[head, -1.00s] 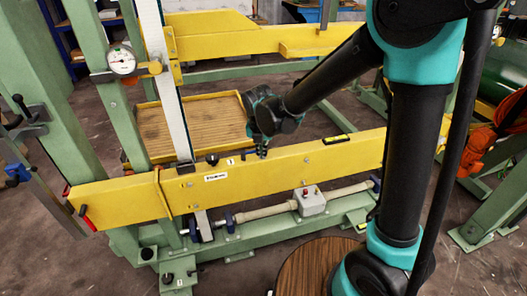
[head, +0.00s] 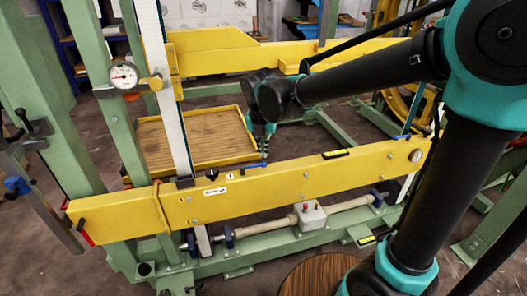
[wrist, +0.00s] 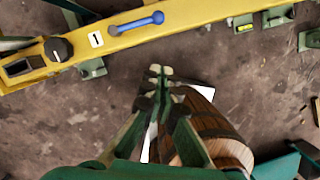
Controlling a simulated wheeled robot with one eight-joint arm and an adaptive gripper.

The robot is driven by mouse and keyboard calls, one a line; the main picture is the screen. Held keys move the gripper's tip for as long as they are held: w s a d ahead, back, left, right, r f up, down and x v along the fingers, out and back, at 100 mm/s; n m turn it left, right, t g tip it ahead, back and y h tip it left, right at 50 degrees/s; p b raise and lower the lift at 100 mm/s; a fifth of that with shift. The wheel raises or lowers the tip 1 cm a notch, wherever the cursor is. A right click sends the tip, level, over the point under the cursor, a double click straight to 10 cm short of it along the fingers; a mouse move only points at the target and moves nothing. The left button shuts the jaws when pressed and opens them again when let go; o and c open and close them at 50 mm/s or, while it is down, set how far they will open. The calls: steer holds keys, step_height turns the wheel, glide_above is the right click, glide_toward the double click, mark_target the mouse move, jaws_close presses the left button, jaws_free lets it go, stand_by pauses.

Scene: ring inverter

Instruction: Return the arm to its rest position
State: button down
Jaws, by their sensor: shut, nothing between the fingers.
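The fingertips appear apart from the beam. My forearm stretches from the upper right of the head view.
The long yellow beam (head: 300,178) carries a black knob (head: 212,174) and a blue handle (head: 252,166). A wooden tray (head: 195,140) lies behind it. Green posts (head: 70,110) and a dial gauge (head: 123,75) stand left. The barrel's top (head: 305,275) shows near my arm's base.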

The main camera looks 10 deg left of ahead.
steer(key=d+f+m, duration=0.2)
steer(key=d+m, duration=0.6)
steer(key=d, duration=0.1)
steer(key=d+f+m, duration=0.3)
steer(key=d+m, duration=0.5)
steer(key=d, duration=0.1)
steer(key=s+d+f+m, duration=0.3)
steer(key=s+d+m, duration=0.2)
steer(key=m, duration=0.5)
steer(key=s+d+f+m+t, duration=0.1)
steer(key=s+d+f+m, duration=0.2)
steer(key=d+m, duration=0.6)
steer(key=shift+s+f+m+t, duration=0.3)
steer(key=shift+s+m, duration=0.1)
steer(key=shift+s, duration=0.6)
steer(key=shift+d, duration=0.1)
